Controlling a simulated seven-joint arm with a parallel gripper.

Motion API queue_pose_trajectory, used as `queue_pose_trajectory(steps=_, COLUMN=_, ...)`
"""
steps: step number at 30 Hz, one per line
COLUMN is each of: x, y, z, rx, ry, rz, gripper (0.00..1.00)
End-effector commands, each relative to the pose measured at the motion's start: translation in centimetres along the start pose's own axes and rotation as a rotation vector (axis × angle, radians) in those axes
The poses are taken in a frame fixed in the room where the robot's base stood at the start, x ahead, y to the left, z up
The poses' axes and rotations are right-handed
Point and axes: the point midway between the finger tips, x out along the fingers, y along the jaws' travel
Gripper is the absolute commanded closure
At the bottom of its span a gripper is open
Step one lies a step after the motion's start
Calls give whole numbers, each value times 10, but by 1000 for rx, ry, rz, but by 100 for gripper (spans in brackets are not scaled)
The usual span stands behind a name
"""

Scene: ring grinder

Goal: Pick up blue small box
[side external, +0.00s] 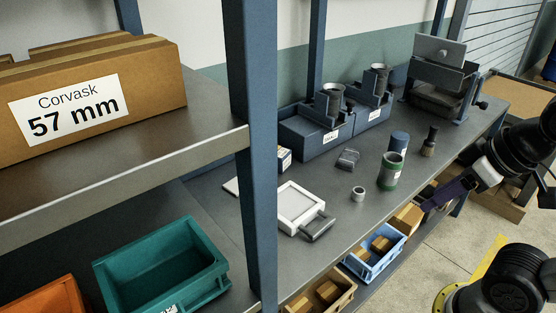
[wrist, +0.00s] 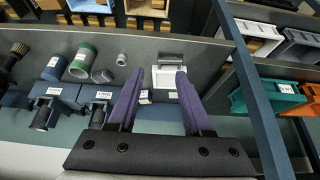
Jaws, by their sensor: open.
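A small box (side external: 284,160) with blue, white and yellow faces stands on the grey bench behind the shelf post in the side view, partly hidden by that post. In the wrist view a small pale box (wrist: 145,98), which looks like the same one, shows between my purple fingers, nearer the left finger. My gripper (side external: 450,191) is at the right of the side view, past the bench's front edge and well apart from the box. In the wrist view my gripper (wrist: 160,69) has its fingers spread with nothing held.
A white-framed scale (side external: 287,201) lies in front of the box. A green-banded cylinder (side external: 391,172), a small grey ring (side external: 358,193) and dark blue bins (side external: 309,146) share the bench. The shelf post (side external: 252,130) stands left. Bins with cartons, including a light blue bin (side external: 362,270), hang below the front edge.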

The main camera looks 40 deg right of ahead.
Motion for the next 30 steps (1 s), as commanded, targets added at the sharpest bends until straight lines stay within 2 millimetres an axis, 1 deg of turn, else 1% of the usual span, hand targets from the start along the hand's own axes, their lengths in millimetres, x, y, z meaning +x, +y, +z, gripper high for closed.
queue_pose_trajectory(steps=13, x=0, y=0, z=0, rx=0, ry=0, rz=0, gripper=50)
queue_pose_trajectory(steps=14, x=0, y=0, z=0, rx=0, ry=0, rz=0, gripper=48)
queue_pose_trajectory(steps=15, x=0, y=0, z=0, rx=0, ry=0, rz=0, gripper=41)
queue_pose_trajectory(steps=22, x=0, y=0, z=0, rx=0, ry=0, rz=0, gripper=0)
queue_pose_trajectory(steps=30, x=0, y=0, z=0, rx=-12, ry=0, rz=0, gripper=0)
